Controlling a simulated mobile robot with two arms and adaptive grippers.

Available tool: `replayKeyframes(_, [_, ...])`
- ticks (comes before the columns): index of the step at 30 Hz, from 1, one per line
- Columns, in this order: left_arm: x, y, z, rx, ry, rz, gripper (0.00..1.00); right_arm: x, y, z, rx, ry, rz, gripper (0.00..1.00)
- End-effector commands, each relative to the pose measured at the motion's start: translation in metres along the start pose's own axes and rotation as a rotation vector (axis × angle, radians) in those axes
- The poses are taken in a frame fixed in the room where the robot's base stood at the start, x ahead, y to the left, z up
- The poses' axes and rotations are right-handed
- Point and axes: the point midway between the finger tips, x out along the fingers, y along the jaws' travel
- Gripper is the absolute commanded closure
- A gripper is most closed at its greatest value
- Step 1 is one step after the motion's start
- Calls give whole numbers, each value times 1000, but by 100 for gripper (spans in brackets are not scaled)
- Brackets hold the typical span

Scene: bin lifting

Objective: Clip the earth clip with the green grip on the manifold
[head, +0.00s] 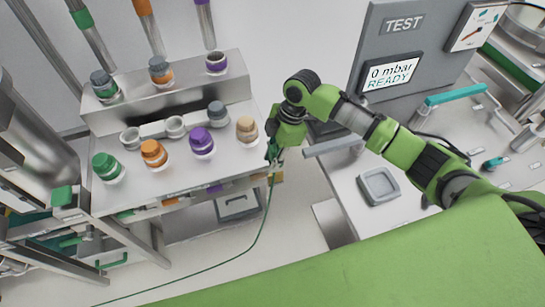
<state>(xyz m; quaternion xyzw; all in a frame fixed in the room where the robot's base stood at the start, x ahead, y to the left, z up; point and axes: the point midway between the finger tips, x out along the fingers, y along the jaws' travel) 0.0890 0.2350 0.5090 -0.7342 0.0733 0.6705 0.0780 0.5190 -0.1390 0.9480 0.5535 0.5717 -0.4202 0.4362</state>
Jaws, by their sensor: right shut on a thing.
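My right gripper (274,155) is at the right end of the stepped metal rack, pointing down. It is shut on the earth clip (273,160), a small dark green piece mostly hidden by the fingers. A thin green cable (265,222) runs from it down and to the left. On the rack's lower step lies a pale pipe piece with round ports (152,130), which may be the manifold; I cannot tell for sure. The clip is apart from it, to its right. I cannot tell whether the clip touches the rack's edge. My left gripper is not in view.
The metal rack (225,110) carries several coloured caps, including a beige cap (247,128) nearest my gripper. On the right stands a test panel (392,72) reading "0 mbar READY", above a bench with a grey tray (379,186). Open floor lies between rack and bench.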

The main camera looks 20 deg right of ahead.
Motion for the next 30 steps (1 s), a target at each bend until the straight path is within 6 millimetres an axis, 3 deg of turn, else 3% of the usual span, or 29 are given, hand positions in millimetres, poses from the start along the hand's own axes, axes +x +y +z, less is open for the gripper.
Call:
replayKeyframes(18, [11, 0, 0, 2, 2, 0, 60, 28, 0, 8, 0, 0, -1, 100])
replayKeyframes(30, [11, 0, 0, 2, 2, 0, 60, 30, 0, 8, 0, 0, 0, 100])
